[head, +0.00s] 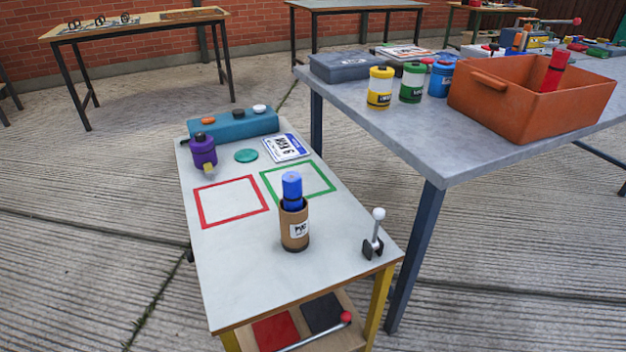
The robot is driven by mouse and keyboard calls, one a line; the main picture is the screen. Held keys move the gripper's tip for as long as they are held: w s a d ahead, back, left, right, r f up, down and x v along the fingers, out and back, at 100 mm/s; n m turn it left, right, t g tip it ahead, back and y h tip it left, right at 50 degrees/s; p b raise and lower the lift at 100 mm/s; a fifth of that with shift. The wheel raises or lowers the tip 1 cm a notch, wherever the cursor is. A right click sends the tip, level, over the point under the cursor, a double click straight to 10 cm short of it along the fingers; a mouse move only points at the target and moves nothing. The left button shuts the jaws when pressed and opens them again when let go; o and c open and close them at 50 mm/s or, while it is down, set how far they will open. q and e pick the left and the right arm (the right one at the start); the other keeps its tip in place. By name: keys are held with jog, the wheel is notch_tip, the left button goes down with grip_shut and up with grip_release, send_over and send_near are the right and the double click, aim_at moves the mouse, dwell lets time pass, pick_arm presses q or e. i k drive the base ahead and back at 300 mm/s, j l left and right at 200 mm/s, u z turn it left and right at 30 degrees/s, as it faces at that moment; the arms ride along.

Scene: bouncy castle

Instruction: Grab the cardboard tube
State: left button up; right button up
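The brown cardboard tube (295,230) stands upright near the front of the small white-topped table (245,275). It has a white label with dark print on its side. A blue cylinder (292,187) sticks up out of its open top. The tube is just in front of the green square outline. Neither of my grippers shows in the head view.
A lever with a white knob (375,235) stands right of the tube. A purple canister (203,152), a teal box (233,125) and a licence-plate-like card (286,148) are further back. A taller grey table (450,155) with an orange bin (520,110) stands close on the right.

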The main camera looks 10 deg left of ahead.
aim_at(295, 229)
jog(key=k+j+z, duration=0.2)
jog(key=j+z, duration=0.25)
jog(key=k+j+z, duration=0.7)
jog(key=j+z, duration=0.2)
